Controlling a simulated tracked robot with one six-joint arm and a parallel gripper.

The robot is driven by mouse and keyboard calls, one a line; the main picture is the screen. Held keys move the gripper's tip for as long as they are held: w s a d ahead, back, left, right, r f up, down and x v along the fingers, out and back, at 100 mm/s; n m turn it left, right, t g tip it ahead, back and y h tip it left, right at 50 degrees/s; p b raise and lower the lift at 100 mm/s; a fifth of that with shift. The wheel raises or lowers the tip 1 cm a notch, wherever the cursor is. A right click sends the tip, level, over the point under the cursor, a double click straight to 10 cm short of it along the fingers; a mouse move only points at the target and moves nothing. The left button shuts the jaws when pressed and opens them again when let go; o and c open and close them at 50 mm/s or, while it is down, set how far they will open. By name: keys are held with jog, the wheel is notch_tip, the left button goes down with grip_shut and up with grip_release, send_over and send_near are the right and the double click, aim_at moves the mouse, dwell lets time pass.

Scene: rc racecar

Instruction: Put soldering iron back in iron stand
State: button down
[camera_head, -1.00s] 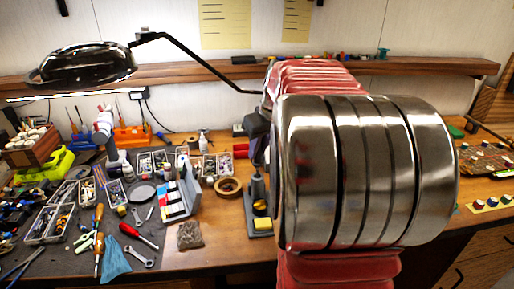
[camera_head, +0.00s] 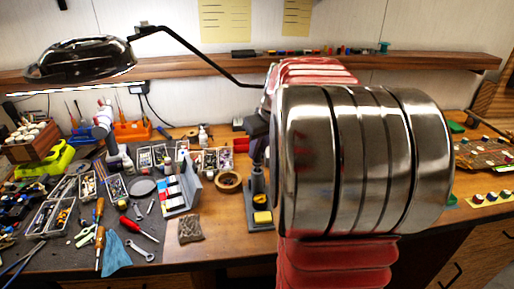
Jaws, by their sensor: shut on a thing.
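The iron stand (camera_head: 258,191) is a grey upright holder on a flat base with a yellow sponge (camera_head: 262,217), near the front middle of the bench. My gripper (camera_head: 258,148) is dark and partly hidden behind my own large metal and red arm links. It is just above the stand's holder, pointing down, shut on a slim dark thing that seems to be the soldering iron. The iron's outline is hard to make out, and I cannot tell whether its tip is inside the holder or only above it.
A roll of tape (camera_head: 228,182) lies left of the stand, with a small box of parts trays (camera_head: 216,160) behind it. A lamp (camera_head: 80,60) hangs over the left bench, which is crowded with tools. A circuit board (camera_head: 483,153) lies at right. My arm hides the bench's middle right.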

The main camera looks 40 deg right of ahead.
jog(key=shift+f, duration=1.1)
jog(key=c, duration=1.6)
grip_release()
jog(key=shift+o, duration=0.4)
jog(key=o, duration=0.4)
jog(key=shift+c, duration=0.2)
jog(key=shift+s, duration=0.1)
jog(key=v, duration=0.9)
jog(key=shift+w, duration=0.4)
jog(key=shift+r, duration=0.1)
